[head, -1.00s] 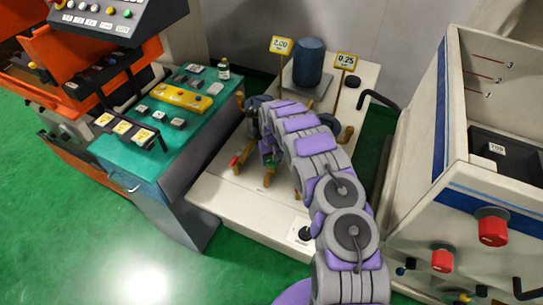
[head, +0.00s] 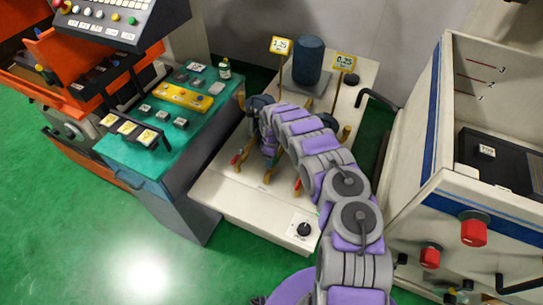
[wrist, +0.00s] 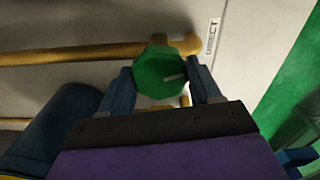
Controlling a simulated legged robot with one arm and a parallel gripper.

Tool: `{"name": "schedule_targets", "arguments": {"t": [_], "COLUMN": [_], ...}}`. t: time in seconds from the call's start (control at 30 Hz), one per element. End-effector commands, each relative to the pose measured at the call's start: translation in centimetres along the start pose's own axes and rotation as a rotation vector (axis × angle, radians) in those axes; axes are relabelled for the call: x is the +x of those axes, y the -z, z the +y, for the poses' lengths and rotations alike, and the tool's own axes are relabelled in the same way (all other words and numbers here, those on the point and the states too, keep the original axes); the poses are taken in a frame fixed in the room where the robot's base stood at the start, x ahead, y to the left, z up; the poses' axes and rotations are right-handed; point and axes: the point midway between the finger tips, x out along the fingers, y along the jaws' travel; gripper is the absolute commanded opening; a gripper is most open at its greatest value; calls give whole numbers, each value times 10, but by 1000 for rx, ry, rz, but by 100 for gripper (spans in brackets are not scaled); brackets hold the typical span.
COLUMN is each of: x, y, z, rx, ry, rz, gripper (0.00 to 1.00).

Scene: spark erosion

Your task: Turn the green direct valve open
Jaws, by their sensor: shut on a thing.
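The green direct valve (wrist: 160,72) is an eight-sided green knob with a pale mark on its face, lying to the right of centre. It shows in the wrist view on a brass pipe, beside a "DIRECT" label (wrist: 211,37). My gripper (wrist: 166,84) has one blue finger on each side of the knob and is shut on it. In the head view my gripper (head: 270,152) is over the pipes on the left part of the white unit (head: 235,196). There the arm hides the green knob.
A red valve handle (head: 237,158) is close to the left of my gripper. A dark cylinder (head: 308,60) and two yellow-framed displays (head: 281,45) stand behind. A teal workbench (head: 155,160) is left; a white cabinet (head: 410,190) is right.

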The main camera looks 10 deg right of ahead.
Motion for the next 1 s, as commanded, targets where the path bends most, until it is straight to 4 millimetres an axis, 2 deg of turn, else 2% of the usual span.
{"name": "schedule_targets", "arguments": {"t": [0.4, 0.97, 1.0], "x": [-2, -2, -2], "y": [1, 0, 0], "z": [2, 2, 2], "rx": [-200, -232, -232], "ry": [-5, -6, -6], "rz": [2, 1, 1], "gripper": [33, 33, 64]}}
